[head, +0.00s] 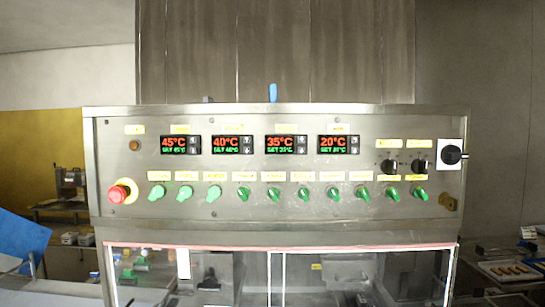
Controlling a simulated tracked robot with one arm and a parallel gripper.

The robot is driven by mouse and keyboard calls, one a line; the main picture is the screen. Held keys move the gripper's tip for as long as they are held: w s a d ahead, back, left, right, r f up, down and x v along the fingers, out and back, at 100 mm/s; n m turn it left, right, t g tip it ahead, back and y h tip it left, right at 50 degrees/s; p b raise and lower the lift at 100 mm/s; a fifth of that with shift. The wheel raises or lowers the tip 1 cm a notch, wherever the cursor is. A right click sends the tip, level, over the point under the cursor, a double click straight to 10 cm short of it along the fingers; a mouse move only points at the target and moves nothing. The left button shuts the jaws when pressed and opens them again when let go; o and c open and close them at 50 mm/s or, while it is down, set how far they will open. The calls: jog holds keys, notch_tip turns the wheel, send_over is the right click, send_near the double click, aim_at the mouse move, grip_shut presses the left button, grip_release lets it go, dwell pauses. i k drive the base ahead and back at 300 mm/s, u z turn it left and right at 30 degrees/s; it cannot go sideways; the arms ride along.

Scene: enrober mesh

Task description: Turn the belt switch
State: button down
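A steel control panel (230,233) fills the middle of the head view. A row of several green rotary switches (274,194) runs along its lower half, each under a small yellow label. The labels are too small to read, so I cannot tell which one is the belt switch. Two black knobs (389,167) sit at the right, near a larger black rotary switch on a white plate (452,154). My gripper is not in view.
A red mushroom button (119,193) on a yellow base is at the panel's left. Red digital displays (180,145) line the top. Below is a clear-windowed housing (280,247). A blue sheet-like object (22,238) is at far left, and a tray of brown pieces (508,270) at far right.

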aim_at(303, 193)
jog(key=u, duration=0.05)
jog(key=i, duration=1)
jog(key=z, duration=0.05)
